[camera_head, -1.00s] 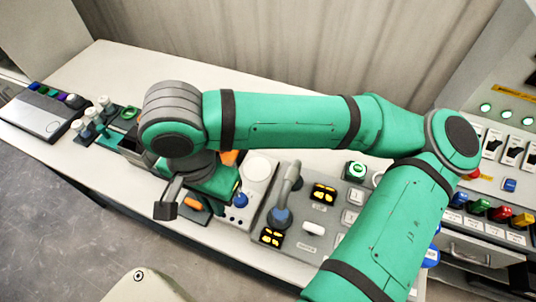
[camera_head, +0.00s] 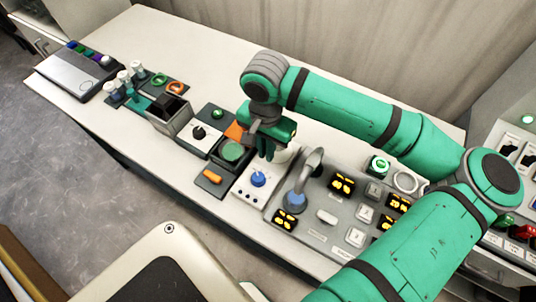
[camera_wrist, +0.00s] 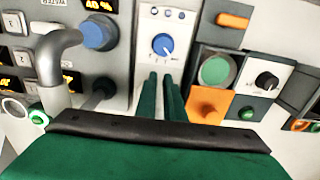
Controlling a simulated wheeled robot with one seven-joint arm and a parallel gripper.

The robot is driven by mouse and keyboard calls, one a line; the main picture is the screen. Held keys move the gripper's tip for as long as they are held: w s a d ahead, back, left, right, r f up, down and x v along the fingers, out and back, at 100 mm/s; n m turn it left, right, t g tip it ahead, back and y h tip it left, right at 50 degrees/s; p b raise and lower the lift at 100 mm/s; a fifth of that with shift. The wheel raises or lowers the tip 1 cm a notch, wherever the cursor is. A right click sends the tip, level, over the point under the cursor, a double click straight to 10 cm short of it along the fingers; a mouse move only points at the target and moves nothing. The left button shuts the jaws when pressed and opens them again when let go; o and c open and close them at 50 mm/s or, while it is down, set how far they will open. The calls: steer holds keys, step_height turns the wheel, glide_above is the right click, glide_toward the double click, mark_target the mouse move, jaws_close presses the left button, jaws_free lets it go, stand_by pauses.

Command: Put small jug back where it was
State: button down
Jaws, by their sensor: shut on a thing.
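I cannot make out the small jug clearly in either view. A dark square with a green round top (camera_head: 232,150) is just left of my gripper; it also shows in the wrist view (camera_wrist: 215,70).
To the left are a panel with a black knob (camera_head: 198,132), an open grey tank (camera_head: 164,125) and white-topped bottles (camera_head: 124,77). The back of the table (camera_head: 200,50) is clear.

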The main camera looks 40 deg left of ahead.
steer(key=shift+w+f, duration=0.25)
steer(key=shift+f, duration=0.1)
steer(key=shift+w+f, duration=0.2)
steer(key=shift+f, duration=1.45)
steer(key=shift+f, duration=0.15)
steer(key=c, duration=1.9)
jaws_free()
steer(key=shift+o, duration=0.2)
step_height(320, 180, up, 12)
steer(key=shift+r, duration=0.15)
